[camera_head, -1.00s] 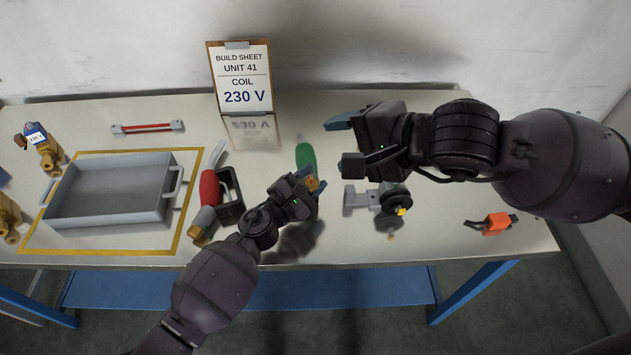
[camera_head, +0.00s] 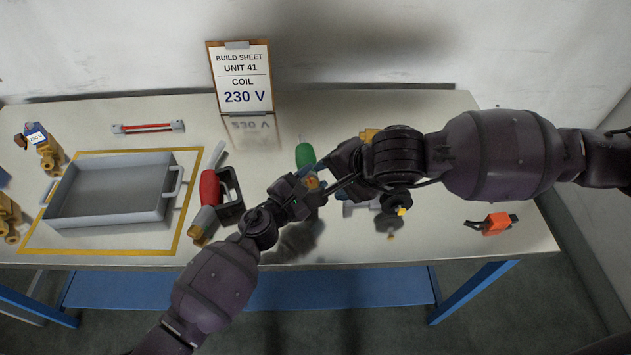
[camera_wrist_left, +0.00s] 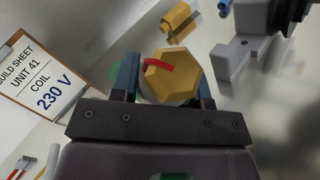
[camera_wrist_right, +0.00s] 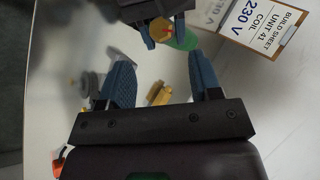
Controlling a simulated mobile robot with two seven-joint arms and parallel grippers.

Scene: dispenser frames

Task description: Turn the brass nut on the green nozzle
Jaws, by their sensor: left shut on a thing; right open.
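The green nozzle (camera_head: 305,154) is held off the table by my left gripper (camera_head: 312,186). The brass nut (camera_head: 312,182) sits at its near end. In the left wrist view the hexagonal nut (camera_wrist_left: 172,76), with a red mark on its face, shows between the blue fingers. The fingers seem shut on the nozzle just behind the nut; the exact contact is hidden. My right gripper (camera_wrist_right: 163,82) is open and empty, close to the right of the nut. Its fingers are mostly hidden in the head view. In the right wrist view the nut (camera_wrist_right: 160,29) lies beyond the fingertips.
A brass fitting (camera_wrist_right: 159,95) lies on the table below the right gripper. A grey fixture (camera_wrist_left: 240,58) with a black knob stands right of the nozzle. A red-handled tool (camera_head: 209,188), a grey tray (camera_head: 110,217) and an orange part (camera_head: 496,223) lie around. The build sheet (camera_head: 241,78) stands behind.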

